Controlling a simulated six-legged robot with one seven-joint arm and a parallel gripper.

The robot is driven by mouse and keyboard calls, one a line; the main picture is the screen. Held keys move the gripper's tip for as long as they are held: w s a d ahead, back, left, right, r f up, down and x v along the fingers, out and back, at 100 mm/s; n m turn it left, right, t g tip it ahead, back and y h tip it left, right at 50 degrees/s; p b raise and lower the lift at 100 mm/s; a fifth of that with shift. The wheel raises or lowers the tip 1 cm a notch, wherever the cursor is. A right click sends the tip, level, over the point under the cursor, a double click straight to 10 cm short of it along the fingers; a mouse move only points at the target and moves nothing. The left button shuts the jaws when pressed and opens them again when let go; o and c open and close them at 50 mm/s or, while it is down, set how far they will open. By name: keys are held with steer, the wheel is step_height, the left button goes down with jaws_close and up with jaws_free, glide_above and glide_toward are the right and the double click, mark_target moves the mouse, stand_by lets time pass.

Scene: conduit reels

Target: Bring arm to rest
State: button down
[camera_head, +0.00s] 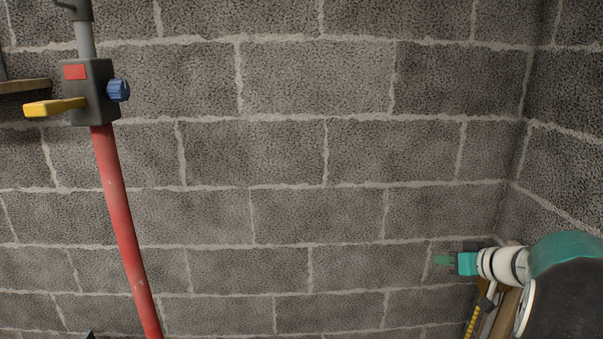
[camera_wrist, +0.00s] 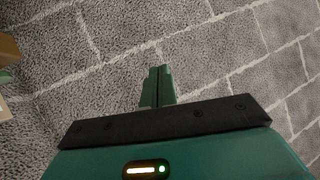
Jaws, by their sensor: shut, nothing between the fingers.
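My gripper (camera_wrist: 158,88) is in the wrist view, its two green fingers together with nothing between them. It points towards the grey block wall and touches nothing that I can see. In the head view my gripper (camera_head: 444,260) shows at the lower right, at the end of my white and teal arm, which reaches in from the right edge. The gripper is small there and stands in front of the wall near the corner.
A red pole (camera_head: 122,220) with a dark clamp block (camera_head: 94,98), yellow lever (camera_head: 54,107) and blue knob (camera_head: 118,90) stands at the left. The block wall (camera_head: 300,150) fills the background and meets a side wall (camera_head: 568,130) at right. Wooden and yellow items lie partly hidden below my arm.

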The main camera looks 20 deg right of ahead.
steer(key=s+a+r+n+g+y, duration=0.1)
steer(key=s+a+g, duration=0.15)
steer(key=a, duration=0.85)
steer(key=s+a+r+g+y, duration=0.1)
steer(key=s+a+g, duration=0.15)
steer(key=a, duration=0.85)
steer(key=s+a+f+g+h, duration=0.1)
steer(key=s+a+h, duration=0.3)
steer(key=s+a, duration=0.8)
steer(key=shift+s+a+f+g+h, duration=0.3)
steer(key=shift+s+f, duration=0.15)
steer(key=shift+s, duration=0.8)
